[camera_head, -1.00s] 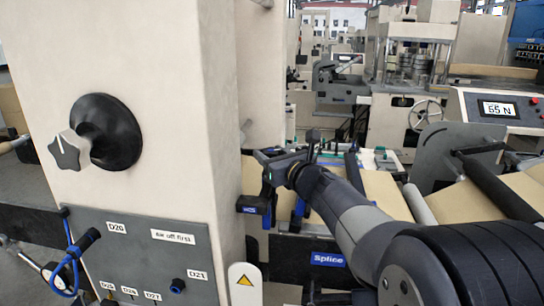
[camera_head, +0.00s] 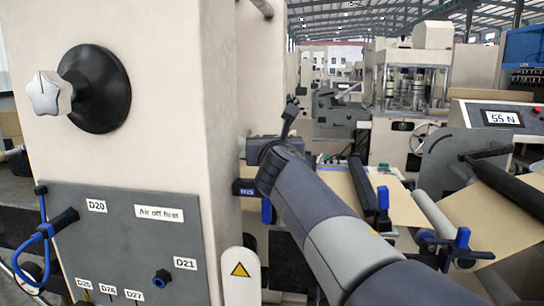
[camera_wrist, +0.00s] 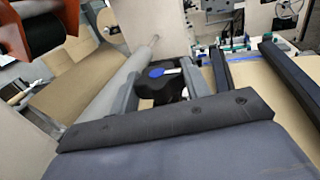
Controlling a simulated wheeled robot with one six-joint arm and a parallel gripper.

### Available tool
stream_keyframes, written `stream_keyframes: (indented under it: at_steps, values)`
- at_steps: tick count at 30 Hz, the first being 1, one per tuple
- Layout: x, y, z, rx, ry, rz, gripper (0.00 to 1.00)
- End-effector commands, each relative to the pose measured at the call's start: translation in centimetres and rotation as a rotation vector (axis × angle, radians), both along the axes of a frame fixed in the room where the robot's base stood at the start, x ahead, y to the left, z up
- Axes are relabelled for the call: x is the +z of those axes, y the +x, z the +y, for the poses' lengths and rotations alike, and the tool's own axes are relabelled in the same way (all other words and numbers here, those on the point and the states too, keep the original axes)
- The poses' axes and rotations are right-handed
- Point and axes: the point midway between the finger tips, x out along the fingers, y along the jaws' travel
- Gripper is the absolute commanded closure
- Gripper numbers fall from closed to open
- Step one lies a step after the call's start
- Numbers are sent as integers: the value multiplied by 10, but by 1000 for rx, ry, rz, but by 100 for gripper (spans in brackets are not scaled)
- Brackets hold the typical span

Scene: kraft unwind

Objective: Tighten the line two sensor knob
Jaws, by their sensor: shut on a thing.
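A black lobed knob (camera_wrist: 158,80) with a blue disc on its top is in the middle of the wrist view, beside a grey roller. I take it for the line two sensor knob; no line label on it is readable. My gripper (camera_wrist: 172,93) is shut on it, with the contact mostly hidden behind the dark wrist edge. In the head view my gripper (camera_head: 262,150) is by the right side of the beige column, its fingertips and the knob hidden by my arm and wrist.
The beige column (camera_head: 180,75) carries a white star knob (camera_head: 46,93) on a black round base, above a grey panel (camera_head: 125,245). A dark bar (camera_head: 368,195) and kraft web (camera_head: 500,225) lie right of my arm. A display (camera_head: 500,118) reads 55 N.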

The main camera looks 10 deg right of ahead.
Motion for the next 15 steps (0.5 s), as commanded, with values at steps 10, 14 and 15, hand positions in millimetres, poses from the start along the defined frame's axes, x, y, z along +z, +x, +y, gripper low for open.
stream_keyframes:
  at_steps: [10,14,15]
  values:
    - [2,-1,2,-60,2,-7,78]
    - [4,-1,2,-65,3,-9,78]
    - [4,-1,1,-65,3,-9,78]
